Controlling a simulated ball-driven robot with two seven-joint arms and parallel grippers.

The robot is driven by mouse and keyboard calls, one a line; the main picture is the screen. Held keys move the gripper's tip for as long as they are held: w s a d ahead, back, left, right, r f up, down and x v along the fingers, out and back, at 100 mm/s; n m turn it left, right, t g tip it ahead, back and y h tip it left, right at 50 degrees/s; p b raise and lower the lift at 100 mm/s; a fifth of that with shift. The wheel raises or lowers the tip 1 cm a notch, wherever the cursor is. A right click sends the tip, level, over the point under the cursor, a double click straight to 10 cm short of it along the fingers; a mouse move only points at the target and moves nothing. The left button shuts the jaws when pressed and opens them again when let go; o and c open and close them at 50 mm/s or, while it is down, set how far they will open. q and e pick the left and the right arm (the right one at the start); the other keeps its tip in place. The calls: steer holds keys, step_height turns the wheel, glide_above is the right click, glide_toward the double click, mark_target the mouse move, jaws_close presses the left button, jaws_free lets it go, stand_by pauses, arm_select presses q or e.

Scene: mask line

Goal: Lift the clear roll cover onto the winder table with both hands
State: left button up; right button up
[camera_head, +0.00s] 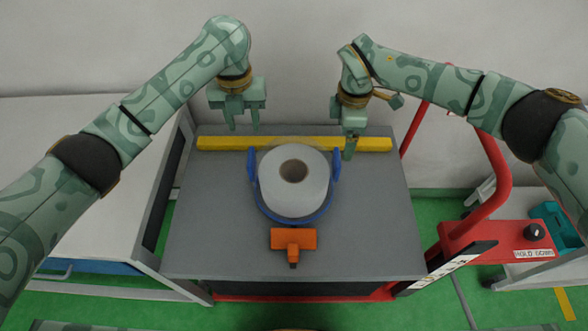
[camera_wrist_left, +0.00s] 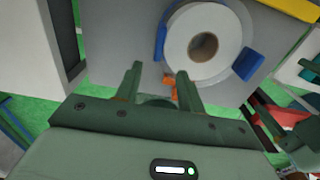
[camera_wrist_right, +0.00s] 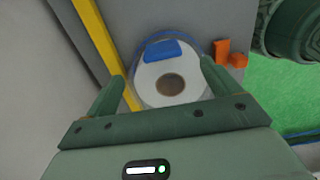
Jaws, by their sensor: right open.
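The clear roll cover (camera_head: 318,192) has two blue side handles (camera_head: 252,165) and a blue lower rim. It appears to stand around a white roll (camera_head: 275,195) with a brown core, on the grey winder table (camera_head: 200,225). My left gripper (camera_head: 244,126) is open and empty, above and behind the left handle; its parted fingers (camera_wrist_left: 160,78) show in the left wrist view. My right gripper (camera_head: 350,150) is open, seen edge-on near the right handle; its spread fingers (camera_wrist_right: 162,85) show in the right wrist view with a blue handle (camera_wrist_right: 166,50) beyond them. I see no contact.
A yellow bar (camera_head: 215,143) runs along the table's back edge. An orange block-like fixture (camera_head: 293,240) stands in front of the roll. A red frame and panel with a black knob (camera_head: 535,231) is at right. A white-topped cabinet (camera_head: 80,150) is at left.

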mark_target(250, 156)
arm_select(q)
step_height(250, 156, down, 14)
steer(key=shift+s+r, duration=0.1)
steer(key=shift+r, duration=0.1)
arm_select(e)
step_height(250, 156, down, 14)
steer(key=shift+s+r, duration=0.1)
steer(key=shift+r, duration=0.1)
arm_select(q)
steer(key=c, duration=0.6)
arm_select(e)
steer(key=c, duration=0.6)
arm_select(q)
jaws_close()
arm_select(e)
steer(key=c, duration=0.4)
steer(key=shift+c, duration=1.3)
